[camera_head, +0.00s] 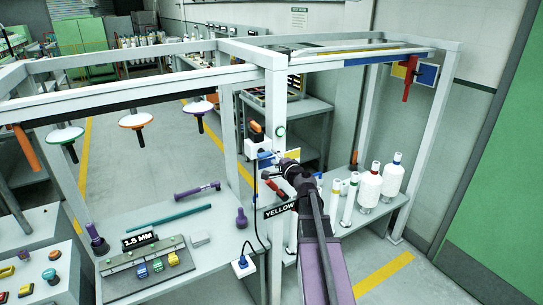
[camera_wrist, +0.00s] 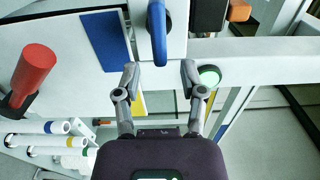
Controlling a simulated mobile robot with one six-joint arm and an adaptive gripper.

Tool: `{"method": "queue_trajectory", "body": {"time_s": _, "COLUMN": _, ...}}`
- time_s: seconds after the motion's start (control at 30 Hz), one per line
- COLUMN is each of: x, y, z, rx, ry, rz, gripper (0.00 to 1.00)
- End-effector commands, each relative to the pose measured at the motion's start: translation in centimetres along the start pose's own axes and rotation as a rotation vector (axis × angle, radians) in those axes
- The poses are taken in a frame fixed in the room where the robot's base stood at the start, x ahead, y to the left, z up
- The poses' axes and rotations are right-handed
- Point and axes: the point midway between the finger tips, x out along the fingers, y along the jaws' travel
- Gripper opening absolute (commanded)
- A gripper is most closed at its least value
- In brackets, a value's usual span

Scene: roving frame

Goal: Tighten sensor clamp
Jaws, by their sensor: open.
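A white block with a blue lever is mounted on the middle post; I take it for the sensor clamp (camera_head: 258,148). In the wrist view the blue lever (camera_wrist: 158,38) hangs down across the white block (camera_wrist: 177,42). A black and orange part (camera_head: 256,130), perhaps the sensor, sits just above the block; it also shows in the wrist view (camera_wrist: 208,14). My gripper (camera_wrist: 160,75) is open and empty. Its fingertips lie just short of the lever's lower end, one on each side. In the head view my arm partly hides this area.
A round green-and-white button (camera_wrist: 209,75) is close beside the right fingertip. A red cylinder (camera_wrist: 36,68) and a blue panel (camera_wrist: 107,40) lie to the left. White bottles (camera_head: 369,187) stand on the right shelf. A "YELLOW" sign (camera_head: 280,210) and a dark cable are near my arm.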

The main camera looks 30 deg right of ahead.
Motion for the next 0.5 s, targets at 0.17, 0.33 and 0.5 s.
{"method": "queue_trajectory", "body": {"time_s": 0.17, "x": -3.3, "y": 0.0, "z": 0.1, "rx": 0.0, "ry": 0.001, "rz": 0.0, "gripper": 0.53}}
{"method": "queue_trajectory", "body": {"time_s": 0.33, "x": -6.0, "y": 0.0, "z": 0.1, "rx": 0.0, "ry": 0.001, "rz": 0.0, "gripper": 0.53}}
{"method": "queue_trajectory", "body": {"time_s": 0.5, "x": -8.0, "y": 0.0, "z": 0.1, "rx": 0.001, "ry": 0.001, "rz": -0.001, "gripper": 0.53}}
